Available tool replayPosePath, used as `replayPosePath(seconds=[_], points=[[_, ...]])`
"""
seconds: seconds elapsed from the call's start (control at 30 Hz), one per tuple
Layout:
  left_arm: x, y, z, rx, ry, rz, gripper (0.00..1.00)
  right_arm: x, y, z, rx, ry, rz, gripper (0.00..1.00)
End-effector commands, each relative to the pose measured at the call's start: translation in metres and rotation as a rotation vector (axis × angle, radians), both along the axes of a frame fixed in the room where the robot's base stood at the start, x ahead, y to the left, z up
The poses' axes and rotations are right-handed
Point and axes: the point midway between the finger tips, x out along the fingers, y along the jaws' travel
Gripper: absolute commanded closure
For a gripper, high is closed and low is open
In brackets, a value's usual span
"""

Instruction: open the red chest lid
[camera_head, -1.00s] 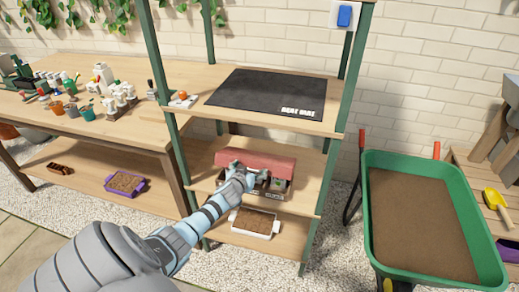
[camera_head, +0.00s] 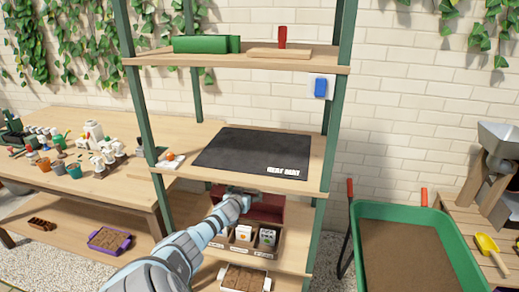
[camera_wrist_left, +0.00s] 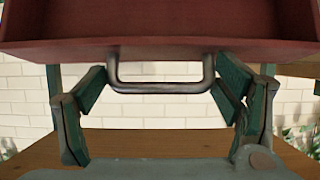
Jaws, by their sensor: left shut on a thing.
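The red chest lid (camera_head: 266,207) stands raised at the back of the chest on the middle shelf, below the black mat. It also fills the top of the left wrist view (camera_wrist_left: 160,22). Its metal handle (camera_wrist_left: 160,89) hangs from the lid's edge. My left gripper (camera_head: 240,193) is at the lid; in the wrist view its fingers (camera_wrist_left: 163,70) press against both sides of the handle. The chest's open body (camera_head: 240,249) shows packets, including white ones (camera_head: 267,237), in its compartments. My left arm hides part of it. My right gripper is not in view.
The shelf board (camera_head: 308,186) with the black mat (camera_head: 250,150) lies close above the lid. A green shelf post (camera_head: 325,150) stands to the right. A white tray of soil (camera_head: 243,280) sits below. A green wheelbarrow (camera_head: 440,222) stands at right.

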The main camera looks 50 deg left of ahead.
Motion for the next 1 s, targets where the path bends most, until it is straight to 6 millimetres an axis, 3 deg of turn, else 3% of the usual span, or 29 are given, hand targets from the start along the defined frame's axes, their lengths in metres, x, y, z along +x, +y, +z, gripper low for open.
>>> replayPosePath(seconds=[0.2,0.53,0.57,0.6,1.0], points=[[-0.005,0.011,0.006,0.007,-0.009,0.010,0.67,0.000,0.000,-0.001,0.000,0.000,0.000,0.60],[-0.006,0.012,0.006,0.008,-0.008,0.011,0.67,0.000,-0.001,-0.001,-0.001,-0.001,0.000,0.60],[-0.005,0.011,0.006,0.008,-0.008,0.011,0.14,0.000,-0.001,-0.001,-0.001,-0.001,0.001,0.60],[-0.005,0.011,0.006,0.007,-0.007,0.011,0.08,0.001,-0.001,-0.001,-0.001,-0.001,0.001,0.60],[-0.010,0.010,0.003,0.004,0.001,0.014,0.08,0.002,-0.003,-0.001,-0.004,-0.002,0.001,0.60]])
